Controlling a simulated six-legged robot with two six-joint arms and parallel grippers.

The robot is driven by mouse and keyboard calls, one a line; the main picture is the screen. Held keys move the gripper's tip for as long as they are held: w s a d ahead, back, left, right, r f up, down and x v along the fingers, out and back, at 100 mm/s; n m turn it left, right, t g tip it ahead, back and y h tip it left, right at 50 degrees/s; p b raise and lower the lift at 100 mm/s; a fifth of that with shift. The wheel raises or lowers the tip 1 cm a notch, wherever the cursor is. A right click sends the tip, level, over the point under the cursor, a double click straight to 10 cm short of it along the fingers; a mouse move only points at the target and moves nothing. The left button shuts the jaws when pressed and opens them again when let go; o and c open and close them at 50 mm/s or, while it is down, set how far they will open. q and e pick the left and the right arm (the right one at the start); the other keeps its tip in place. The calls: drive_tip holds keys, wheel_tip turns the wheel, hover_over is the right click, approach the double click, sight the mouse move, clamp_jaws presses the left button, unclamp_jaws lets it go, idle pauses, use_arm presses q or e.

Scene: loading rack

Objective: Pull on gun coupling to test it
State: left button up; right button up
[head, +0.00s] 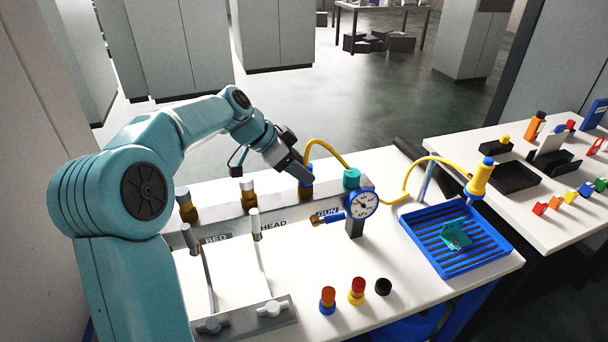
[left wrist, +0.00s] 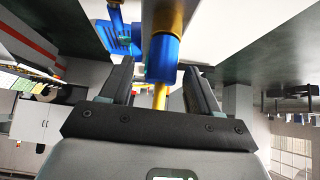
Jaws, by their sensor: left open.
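The gun coupling is a blue collar with brass parts, behind the GUN label (head: 327,214) on the rack. It shows in the left wrist view as a blue cylinder (left wrist: 162,58) with a yellow hose (left wrist: 160,96) running from its near end. In the head view the yellow hose (head: 328,145) arches from the coupling toward a teal cap. My left gripper (head: 303,178) is open at the coupling and partly hides it. In the left wrist view the coupling's near end lies between the open fingers (left wrist: 160,75), with gaps visible on both sides. My right gripper is not in view.
Brass fittings at BED (head: 187,208) and HEAD (head: 248,196) stand left of the coupling. A pressure gauge (head: 362,203) stands close on the right. A blue tray (head: 408,222) and a yellow spray gun (head: 480,178) are further right. Several coloured caps lie in front.

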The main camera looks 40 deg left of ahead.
use_arm(q)
drive_tip(key=shift+w+f, duration=0.4)
drive_tip(key=shift+w, duration=0.1)
drive_tip(key=shift+s+d+r, duration=0.15)
drive_tip(key=shift+s, duration=0.15)
drive_tip(key=shift+c, duration=0.6)
drive_tip(key=shift+w, duration=0.25)
drive_tip(key=c, duration=0.8)
drive_tip(key=shift+c, duration=0.5)
drive_tip(key=shift+s, duration=0.15)
drive_tip(key=shift+r+b, duration=0.2)
drive_tip(key=shift+b, duration=0.4)
idle(1.7)
drive_tip(key=shift+f+b, duration=0.25)
drive_tip(key=shift+b, duration=0.1)
idle(0.9)
